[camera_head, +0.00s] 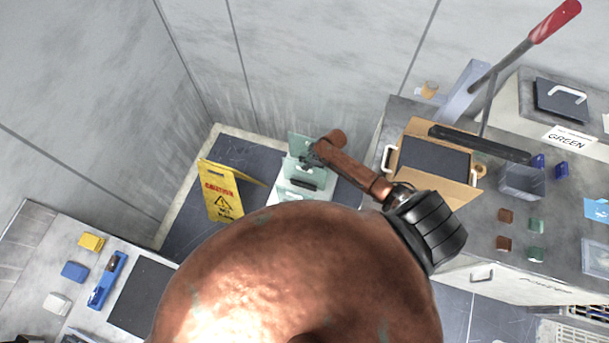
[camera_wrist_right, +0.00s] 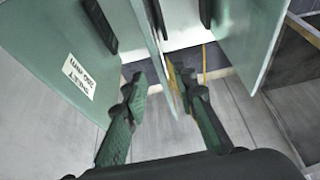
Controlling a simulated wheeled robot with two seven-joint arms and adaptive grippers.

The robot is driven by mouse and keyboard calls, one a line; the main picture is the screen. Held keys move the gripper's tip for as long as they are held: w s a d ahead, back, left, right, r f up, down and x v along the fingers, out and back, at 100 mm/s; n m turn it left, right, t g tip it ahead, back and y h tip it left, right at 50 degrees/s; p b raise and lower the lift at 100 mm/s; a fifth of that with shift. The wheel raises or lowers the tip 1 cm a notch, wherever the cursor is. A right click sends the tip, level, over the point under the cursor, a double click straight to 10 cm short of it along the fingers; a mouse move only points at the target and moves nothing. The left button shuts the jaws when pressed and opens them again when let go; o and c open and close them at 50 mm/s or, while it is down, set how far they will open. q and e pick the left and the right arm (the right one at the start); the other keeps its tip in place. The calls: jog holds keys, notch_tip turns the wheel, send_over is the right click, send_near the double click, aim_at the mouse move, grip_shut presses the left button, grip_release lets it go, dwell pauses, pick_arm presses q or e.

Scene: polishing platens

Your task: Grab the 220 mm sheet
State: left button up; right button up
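Several pale green sheets (camera_head: 299,142) stand in a white rack on the floor in the head view. In the right wrist view, a large sheet on the left (camera_wrist_right: 70,55) carries a white label reading "SHEET" with a size in mm that I cannot read surely. A narrow sheet (camera_wrist_right: 157,50), nearly edge-on, reaches down between the fingers; its size label does not show. My right gripper (camera_wrist_right: 162,82) is open around that edge, with gaps showing at both fingers. In the head view the right gripper (camera_head: 312,153) is small and dark at the rack. My left gripper is out of view.
Another green sheet (camera_wrist_right: 250,40) stands close on the right in the wrist view. A yellow caution sign (camera_head: 220,190) stands left of the rack. A bench with a cardboard box (camera_head: 411,150) is at right, a low table (camera_head: 130,250) at lower left. My copper arm blocks the lower middle.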

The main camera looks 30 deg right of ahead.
jog(key=x, duration=0.4)
jog(key=shift+s+f, duration=0.1)
jog(key=shift+f, duration=0.1)
dwell(0.6)
jog(key=shift+c, duration=0.2)
grip_shut()
dwell(0.7)
jog(key=shift+w+r, duration=0.1)
jog(key=shift+w, duration=0.1)
